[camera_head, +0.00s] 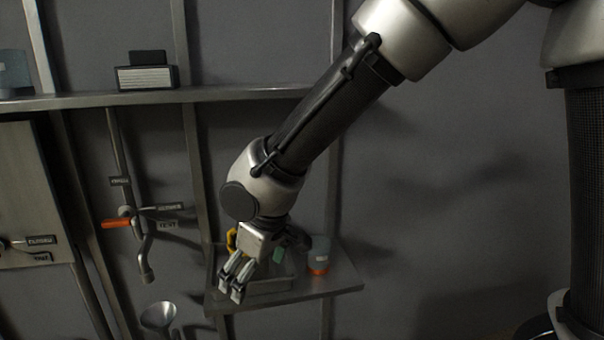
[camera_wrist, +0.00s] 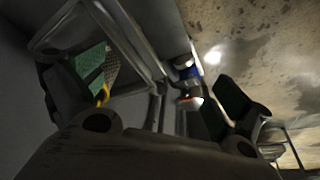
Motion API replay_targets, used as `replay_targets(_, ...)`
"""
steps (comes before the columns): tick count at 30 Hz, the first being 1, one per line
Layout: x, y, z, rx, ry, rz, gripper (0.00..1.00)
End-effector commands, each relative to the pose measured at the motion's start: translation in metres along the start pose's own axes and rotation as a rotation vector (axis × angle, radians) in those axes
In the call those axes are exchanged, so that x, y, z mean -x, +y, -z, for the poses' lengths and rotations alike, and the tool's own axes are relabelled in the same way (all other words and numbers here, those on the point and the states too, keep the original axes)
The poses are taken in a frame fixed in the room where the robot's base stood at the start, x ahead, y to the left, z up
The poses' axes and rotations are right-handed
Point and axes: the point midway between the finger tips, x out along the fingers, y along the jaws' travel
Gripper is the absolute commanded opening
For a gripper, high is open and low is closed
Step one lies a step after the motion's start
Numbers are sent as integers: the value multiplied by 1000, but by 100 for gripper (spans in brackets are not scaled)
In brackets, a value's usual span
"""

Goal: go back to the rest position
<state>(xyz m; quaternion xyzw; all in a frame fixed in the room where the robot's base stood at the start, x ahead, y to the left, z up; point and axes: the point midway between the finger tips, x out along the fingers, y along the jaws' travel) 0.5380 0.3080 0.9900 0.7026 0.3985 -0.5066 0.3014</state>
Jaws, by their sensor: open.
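My gripper (camera_head: 236,278) hangs from my arm in the head view, pointing down and to the left, in front of a small wall shelf (camera_head: 335,282). Its fingers are apart and nothing is between them. In the wrist view the two dark fingers of my gripper (camera_wrist: 150,115) stand wide apart, at left and right. A metal tray (camera_head: 272,287) sits on the shelf behind the gripper, partly hidden by it. The tray also shows in the wrist view (camera_wrist: 140,45), with a green piece (camera_wrist: 90,60) and a yellow piece (camera_wrist: 103,94) at it.
A jar with an orange base (camera_head: 318,262) stands on the shelf right of the tray. A pipe with an orange-handled valve (camera_head: 117,223) and a funnel (camera_head: 158,316) are to the left. A long upper shelf (camera_head: 220,93) holds a small box (camera_head: 147,77). The wall at right is bare.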

Motion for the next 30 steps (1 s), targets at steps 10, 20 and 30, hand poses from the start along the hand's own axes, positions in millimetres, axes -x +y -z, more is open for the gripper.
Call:
replay_targets(10, 19, 17, -65, 0, -161, -14, 100)
replay_targets(20, 93, 91, -154, -204, -226, -47, 100)
replay_targets(30, 204, 152, -314, -714, -100, -171, 100)
